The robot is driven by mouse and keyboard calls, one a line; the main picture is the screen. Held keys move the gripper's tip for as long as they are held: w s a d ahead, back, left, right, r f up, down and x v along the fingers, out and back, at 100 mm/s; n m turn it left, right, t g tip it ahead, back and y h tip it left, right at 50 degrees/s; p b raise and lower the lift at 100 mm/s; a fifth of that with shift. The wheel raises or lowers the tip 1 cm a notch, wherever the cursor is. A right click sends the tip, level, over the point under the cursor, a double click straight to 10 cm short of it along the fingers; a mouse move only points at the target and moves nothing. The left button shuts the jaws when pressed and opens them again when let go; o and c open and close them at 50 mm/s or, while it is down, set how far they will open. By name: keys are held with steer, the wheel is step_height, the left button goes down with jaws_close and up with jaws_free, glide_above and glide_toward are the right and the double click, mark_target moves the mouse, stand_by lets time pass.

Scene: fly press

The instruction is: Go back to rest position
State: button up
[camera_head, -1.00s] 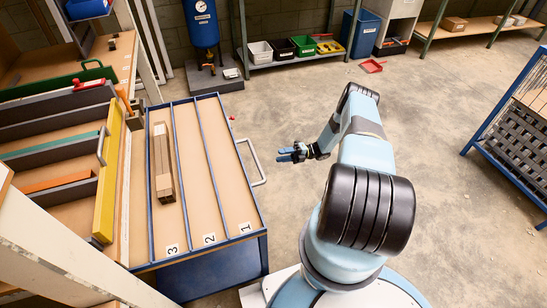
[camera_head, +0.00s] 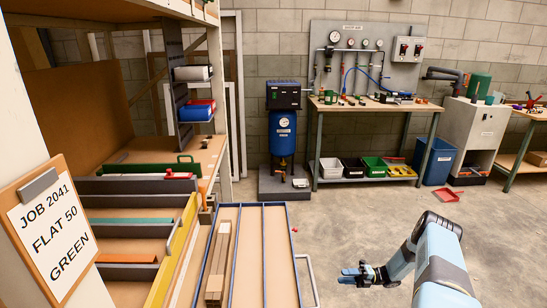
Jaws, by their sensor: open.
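My gripper (camera_head: 357,275) is at the lower middle right, at the end of my light blue arm. Its fingers point left, and it is open with nothing between them. It hangs over the bare concrete floor, to the right of the blue-framed trolley (camera_head: 283,205) and apart from it. The lower part of my arm is cut off by the bottom edge of the view.
Long brown bars (camera_head: 218,262) lie in the trolley's left lane. A rack (camera_head: 120,215) with a yellow front bar stands left of it, by a clipboard (camera_head: 50,230) reading "JOB 2041 FLAT 50 GREEN". A workbench (camera_head: 370,105) stands behind.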

steer(key=w+a+r+n+g+h, duration=0.1)
steer(key=w+r+n+g+h, duration=0.3)
steer(key=r, duration=0.8)
steer(key=w+a+r+n+h, duration=0.1)
steer(key=r+n+h, duration=0.35)
steer(key=r, duration=0.85)
steer(key=s+a+r+n+h, duration=0.1)
steer(key=s+a+r+n, duration=0.15)
steer(key=r, duration=0.45)
steer(key=s+a+r+n+h, duration=0.1)
steer(key=s+r+n+h, duration=0.1)
steer(key=r+n, duration=0.35)
steer(key=s+a+r+n+h, duration=0.1)
steer(key=s+a+r+n, duration=0.1)
steer(key=r, duration=0.7)
steer(key=s+a+r+n+t+h, duration=0.3)
steer(key=s+r+n+t+h, duration=0.35)
steer(key=s+r, duration=0.85)
steer(key=s+r+n+t, duration=0.2)
steer(key=s+n, duration=0.3)
steer(key=s, duration=0.4)
steer(key=s+r+n+t, duration=0.1)
steer(key=s+n, duration=0.3)
steer(key=s, duration=0.5)
steer(key=shift+r+n+t+h, duration=0.35)
steer(key=shift+r+n+h, duration=0.05)
steer(key=shift+r, duration=0.2)
